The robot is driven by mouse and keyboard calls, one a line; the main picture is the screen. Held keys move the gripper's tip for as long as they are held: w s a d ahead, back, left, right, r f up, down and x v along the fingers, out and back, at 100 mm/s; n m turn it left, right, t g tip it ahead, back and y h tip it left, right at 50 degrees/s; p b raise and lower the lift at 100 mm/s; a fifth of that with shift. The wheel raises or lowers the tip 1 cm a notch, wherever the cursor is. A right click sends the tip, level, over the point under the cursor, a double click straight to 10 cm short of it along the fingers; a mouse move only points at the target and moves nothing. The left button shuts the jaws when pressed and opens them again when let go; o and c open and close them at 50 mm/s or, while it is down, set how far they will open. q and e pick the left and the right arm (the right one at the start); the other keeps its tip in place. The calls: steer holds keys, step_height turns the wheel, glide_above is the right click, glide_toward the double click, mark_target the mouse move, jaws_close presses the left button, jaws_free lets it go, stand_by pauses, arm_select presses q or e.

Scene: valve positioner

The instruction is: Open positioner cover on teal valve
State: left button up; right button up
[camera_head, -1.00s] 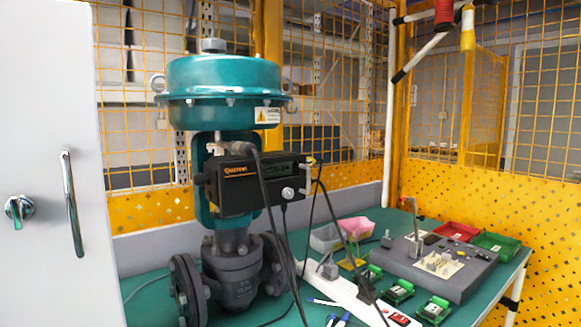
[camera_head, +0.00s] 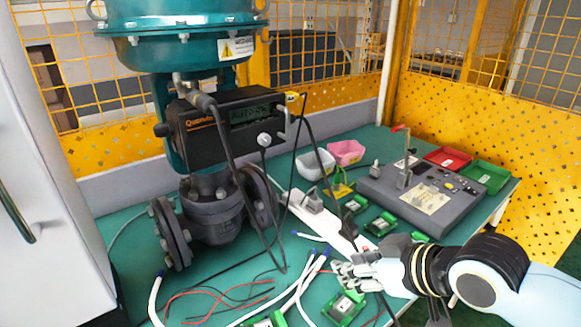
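The teal valve (camera_head: 190,45) stands upright on the green table at left centre, its top cut off by the frame. The black positioner (camera_head: 228,126) is mounted on its front, with a small display and a round knob (camera_head: 264,140) at its lower right. Its front cover looks closed. Black cables run down from it. My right gripper (camera_head: 340,272) comes in from the lower right, low over the table, apart from the positioner and to its lower right. Its fingers are small and overlap the clutter, so its opening is unclear. My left gripper is not in view.
A white power strip (camera_head: 318,222), green circuit modules (camera_head: 380,222) and loose wires (camera_head: 215,296) lie on the table in front. A grey test board (camera_head: 418,198), red tray (camera_head: 447,158) and green tray (camera_head: 484,176) are at right. A white cabinet (camera_head: 40,170) stands at left.

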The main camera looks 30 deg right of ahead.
steer(key=w+r+n+t+y, duration=0.15)
steer(key=w+r+t, duration=0.25)
steer(key=r, duration=0.6)
steer(key=t+y+p, duration=0.1)
steer(key=t+y, duration=0.2)
glide_toward(289, 123)
steer(key=shift+h, duration=0.25)
steer(key=b+x, duration=0.3)
steer(key=x, duration=0.6)
steer(key=shift+w+a+r, duration=0.1)
steer(key=shift+w+a, duration=0.05)
steer(key=shift+w, duration=0.05)
jaws_close()
